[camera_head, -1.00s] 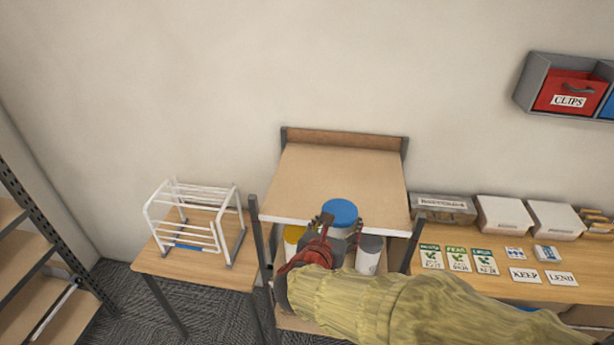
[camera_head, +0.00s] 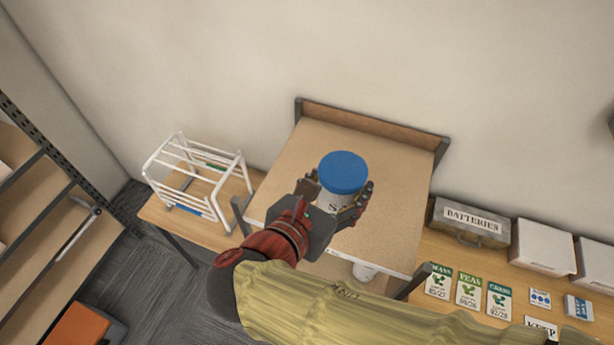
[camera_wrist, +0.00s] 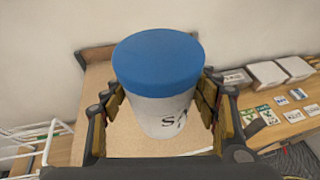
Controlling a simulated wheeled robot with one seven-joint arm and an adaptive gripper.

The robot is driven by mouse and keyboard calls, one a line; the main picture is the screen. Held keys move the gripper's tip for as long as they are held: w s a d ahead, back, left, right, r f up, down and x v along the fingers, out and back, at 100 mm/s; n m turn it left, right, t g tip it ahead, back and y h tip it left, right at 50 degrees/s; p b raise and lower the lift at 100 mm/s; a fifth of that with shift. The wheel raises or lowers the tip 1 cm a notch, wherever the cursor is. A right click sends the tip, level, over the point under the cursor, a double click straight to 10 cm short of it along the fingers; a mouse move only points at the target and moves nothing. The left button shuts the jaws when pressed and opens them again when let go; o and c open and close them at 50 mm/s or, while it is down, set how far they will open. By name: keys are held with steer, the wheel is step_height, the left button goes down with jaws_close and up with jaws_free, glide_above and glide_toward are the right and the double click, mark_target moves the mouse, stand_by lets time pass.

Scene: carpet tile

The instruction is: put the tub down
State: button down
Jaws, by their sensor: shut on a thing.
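The tub (camera_head: 342,178) is white with a blue lid and dark lettering, partly hidden by my fingers in the head view. My gripper (camera_head: 338,199) is shut on its sides, one finger at the left and one at the right. The tub is upright in the wrist view (camera_wrist: 165,100), between the padded fingers (camera_wrist: 163,107). It is over the bare wooden top of the shelf unit (camera_head: 300,160). I cannot tell whether its base touches that top.
A white wire rack (camera_head: 198,178) stands on a small table at the left. A batteries box (camera_head: 468,222), white boxes and seed packets (camera_head: 468,288) are on the right table. A raised back board (camera_head: 370,126) edges the shelf top, which is otherwise clear. Another white container (camera_head: 364,271) shows below its front edge.

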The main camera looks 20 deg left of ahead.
steer(key=shift+w+a+f+b, duration=0.25)
steer(key=shift+w+a+f, duration=1)
steer(key=shift+a+f, duration=0.8)
steer(key=shift+w+a+f+b, duration=0.3)
steer(key=shift+w+a+f, duration=1)
steer(key=shift+a+f, duration=0.7)
steer(key=shift+w+a+f+b, duration=0.25)
steer(key=shift+w+a+f, duration=1)
steer(key=shift+a+f, duration=0.8)
steer(key=shift+d+f, duration=0.3)
steer(key=shift+f, duration=0.1)
steer(key=c, duration=0.6)
jaws_free()
steer(key=shift+f, duration=0.1)
steer(key=shift+c, duration=0.2)
steer(key=shift+o, duration=0.3)
steer(key=shift+r, duration=0.25)
steer(key=v, duration=1.2)
steer(key=shift+f+p, duration=0.2)
steer(key=shift+p, duration=0.15)
